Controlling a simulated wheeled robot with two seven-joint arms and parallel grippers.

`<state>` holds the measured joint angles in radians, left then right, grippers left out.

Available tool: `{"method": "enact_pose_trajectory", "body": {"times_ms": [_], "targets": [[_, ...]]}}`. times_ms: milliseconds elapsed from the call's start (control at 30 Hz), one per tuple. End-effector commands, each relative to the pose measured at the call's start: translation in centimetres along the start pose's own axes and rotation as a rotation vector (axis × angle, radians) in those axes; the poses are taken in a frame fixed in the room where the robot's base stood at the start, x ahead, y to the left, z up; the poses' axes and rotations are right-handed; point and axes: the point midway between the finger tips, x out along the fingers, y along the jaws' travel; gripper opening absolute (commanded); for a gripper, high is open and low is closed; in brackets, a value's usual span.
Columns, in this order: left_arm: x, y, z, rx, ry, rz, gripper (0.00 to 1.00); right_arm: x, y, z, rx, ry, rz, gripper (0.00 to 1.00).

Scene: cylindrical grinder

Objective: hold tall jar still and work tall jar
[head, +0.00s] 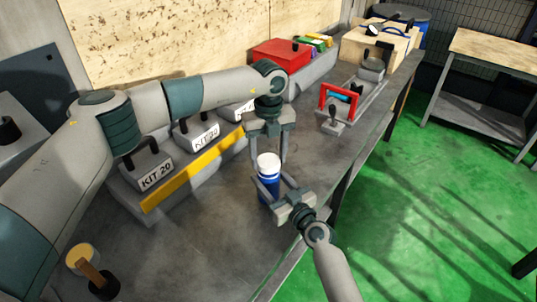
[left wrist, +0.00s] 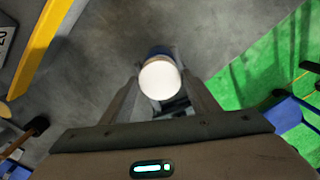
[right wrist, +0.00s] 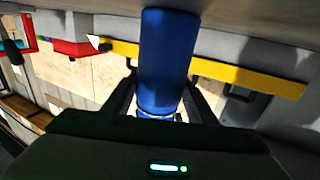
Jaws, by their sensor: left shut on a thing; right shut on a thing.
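The tall jar (head: 268,188) is blue with a white lid (head: 268,161) and stands upright on the grey bench near its front edge. My left gripper (head: 267,168) comes down from above and is shut on the jar at its lid end. The round white lid (left wrist: 160,80) shows between its fingers in the left wrist view. My right gripper (head: 269,185) reaches in from the front edge, lower down, and is shut on the blue body. That body (right wrist: 165,65) fills the middle of the right wrist view. The fingers partly hide the jar's sides.
Handled blocks marked KIT 20 (head: 157,177) stand behind a yellow-fronted rack (head: 195,172). A red box (head: 281,54) and a red-framed fixture (head: 341,105) are farther back. A wooden-handled tool (head: 90,268) is at the front left. Bare bench (head: 190,250) lies left of the jar.

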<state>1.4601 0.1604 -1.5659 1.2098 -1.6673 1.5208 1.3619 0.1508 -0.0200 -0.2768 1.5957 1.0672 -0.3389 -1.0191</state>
Motion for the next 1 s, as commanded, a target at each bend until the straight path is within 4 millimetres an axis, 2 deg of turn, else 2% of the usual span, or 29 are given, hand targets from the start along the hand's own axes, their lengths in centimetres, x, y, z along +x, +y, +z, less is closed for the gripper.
{"method": "enact_pose_trajectory", "body": {"times_ms": [1000], "targets": [[0.78, -0.03, -0.01, 0.000, 0.000, -0.001, 0.34, -0.02, -0.01, 0.08, 0.000, -0.001, 0.000, 0.12]]}}
